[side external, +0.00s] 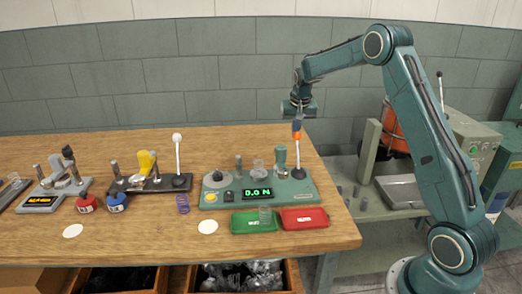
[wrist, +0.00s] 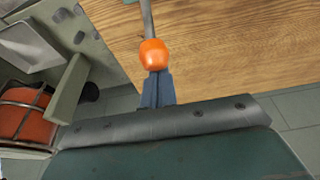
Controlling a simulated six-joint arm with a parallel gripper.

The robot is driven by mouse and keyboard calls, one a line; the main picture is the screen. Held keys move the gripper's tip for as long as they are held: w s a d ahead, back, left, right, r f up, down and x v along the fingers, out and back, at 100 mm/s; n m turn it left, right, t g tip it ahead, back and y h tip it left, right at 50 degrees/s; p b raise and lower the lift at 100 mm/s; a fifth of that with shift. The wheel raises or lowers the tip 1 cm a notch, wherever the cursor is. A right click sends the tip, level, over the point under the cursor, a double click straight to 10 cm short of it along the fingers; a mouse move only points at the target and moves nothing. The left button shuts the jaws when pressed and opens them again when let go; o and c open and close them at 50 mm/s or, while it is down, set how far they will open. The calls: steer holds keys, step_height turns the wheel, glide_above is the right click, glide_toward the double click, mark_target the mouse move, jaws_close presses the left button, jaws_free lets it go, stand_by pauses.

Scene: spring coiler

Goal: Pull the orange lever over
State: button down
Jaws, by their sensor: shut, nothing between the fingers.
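The lever's orange knob (side external: 296,134) tops a thin grey rod at the right end of the green coiler machine (side external: 222,193). The rod stands nearly upright in the side view. In the wrist view the orange knob (wrist: 153,55) sits in front of my fingertips, with its rod running up out of the picture. My gripper (side external: 297,124) has blue fingers pointing down, shut and empty, right at the top of the knob. It also shows in the wrist view (wrist: 157,76). I cannot tell whether the fingers touch the knob.
A green tray (side external: 246,227) and a red tray (side external: 312,224) lie in front of the coiler. A purple spring (side external: 183,207) lies to its left. Another machine with a white-knobbed lever (side external: 177,138) stands further left. The wooden table (side external: 150,250) ends just right of the coiler.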

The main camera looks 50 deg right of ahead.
mark_target(298, 135)
steer(key=shift+s+a+r, duration=0.2)
steer(key=shift+s+a, duration=0.6)
steer(key=shift+s, duration=0.05)
steer(key=shift+s+a+r, duration=0.45)
steer(key=shift+s+a, duration=0.15)
steer(key=shift+a, duration=0.05)
steer(key=shift+s+a, duration=0.1)
stand_by(0.3)
